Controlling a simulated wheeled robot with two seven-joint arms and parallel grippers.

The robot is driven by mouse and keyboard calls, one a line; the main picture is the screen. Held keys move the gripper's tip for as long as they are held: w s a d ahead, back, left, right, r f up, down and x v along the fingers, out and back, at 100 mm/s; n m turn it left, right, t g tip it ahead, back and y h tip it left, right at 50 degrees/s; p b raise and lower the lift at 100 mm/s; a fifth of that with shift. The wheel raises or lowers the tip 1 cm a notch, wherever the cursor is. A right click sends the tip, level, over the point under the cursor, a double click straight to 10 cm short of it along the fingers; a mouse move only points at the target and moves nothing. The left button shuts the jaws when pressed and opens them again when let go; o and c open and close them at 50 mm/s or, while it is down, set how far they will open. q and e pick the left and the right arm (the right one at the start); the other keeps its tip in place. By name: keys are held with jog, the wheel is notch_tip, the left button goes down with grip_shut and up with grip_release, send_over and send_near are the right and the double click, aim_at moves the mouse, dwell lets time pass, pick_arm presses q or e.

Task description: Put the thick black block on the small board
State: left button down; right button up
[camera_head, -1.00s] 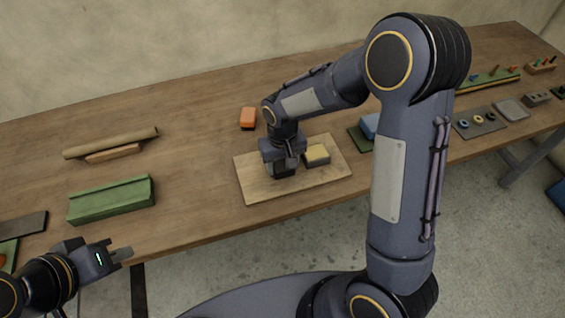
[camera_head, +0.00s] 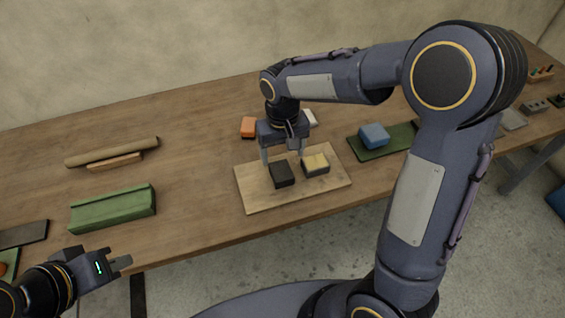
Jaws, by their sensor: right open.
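The thick black block (camera_head: 281,174) sits on the small light wooden board (camera_head: 258,200), left of a yellow-topped block (camera_head: 315,164) on the same board. My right gripper (camera_head: 284,161) is open and empty. Its two fingers are spread above and behind the black block, apart from it as far as I can see. My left gripper (camera_head: 121,262) is at the lower left, near the table's front edge, away from the board. I cannot tell whether its jaws are open or shut.
An orange block (camera_head: 248,127) lies behind the board. A blue block (camera_head: 374,135) sits on a green mat (camera_head: 400,139) to the right. A green trough (camera_head: 113,209) and a brown roll (camera_head: 112,152) lie at left. Bare table lies between them and the board.

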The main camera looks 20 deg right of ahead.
jog(key=s+d+r+m+t+y, duration=0.1)
jog(key=s+d+r+t+y, duration=0.15)
jog(key=s+d+r, duration=0.5)
jog(key=s+m+t+y, duration=0.1)
jog(key=s+t, duration=0.2)
jog(key=s, duration=1)
jog(key=shift+s+a+r, duration=0.15)
jog(key=shift+s+a, duration=0.05)
jog(key=shift+a, duration=0.25)
jog(key=shift+r+p, duration=0.7)
jog(key=shift+p, duration=0.05)
